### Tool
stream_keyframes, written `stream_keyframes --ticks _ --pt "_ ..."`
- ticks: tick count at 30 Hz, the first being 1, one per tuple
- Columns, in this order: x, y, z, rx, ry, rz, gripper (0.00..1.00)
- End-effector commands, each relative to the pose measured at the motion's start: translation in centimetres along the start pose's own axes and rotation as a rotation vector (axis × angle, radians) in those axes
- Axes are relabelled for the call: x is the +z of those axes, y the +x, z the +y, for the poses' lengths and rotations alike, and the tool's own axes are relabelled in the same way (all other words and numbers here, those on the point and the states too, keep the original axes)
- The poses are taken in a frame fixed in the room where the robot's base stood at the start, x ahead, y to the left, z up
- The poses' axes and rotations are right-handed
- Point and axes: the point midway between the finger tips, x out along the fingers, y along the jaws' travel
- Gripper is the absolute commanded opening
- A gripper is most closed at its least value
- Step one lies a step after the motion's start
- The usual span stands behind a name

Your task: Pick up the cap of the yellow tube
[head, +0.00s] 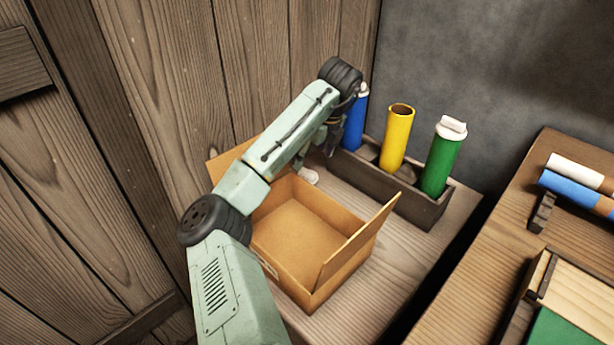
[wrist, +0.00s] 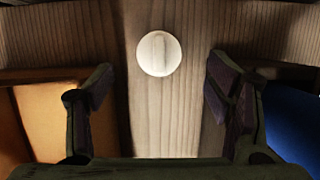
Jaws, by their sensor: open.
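The yellow tube (head: 396,138) stands in a dark rack with its top open and uncapped. A round white cap (wrist: 158,53) with a raised ridge lies on the wooden surface in the wrist view. In the head view a white piece (head: 309,175) partly shows behind the cardboard box, below my gripper; it appears to be this cap. My gripper (wrist: 160,92) is open and empty, its two fingers on either side of the cap's line, with the cap a little beyond them in the picture. In the head view my gripper (head: 328,143) is partly hidden by my arm.
An open cardboard box (head: 300,235) stands close by the cap. The rack (head: 400,190) also holds a white-capped green tube (head: 441,160) and a blue tube (head: 356,120) close to my gripper. A plank wall rises behind. Another table (head: 490,270) stands at right.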

Motion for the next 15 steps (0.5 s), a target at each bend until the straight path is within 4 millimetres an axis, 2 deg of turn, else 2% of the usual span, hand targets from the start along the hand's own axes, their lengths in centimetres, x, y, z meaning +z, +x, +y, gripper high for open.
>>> stream_keyframes --ticks 3,8,15 --pt "0.0 1.5 0.0 0.000 -0.002 0.000 0.73" --pt "0.1 2.5 0.1 -0.001 -0.003 -0.002 0.73" --pt "-0.2 6.0 0.2 -0.001 -0.003 -0.001 0.73"
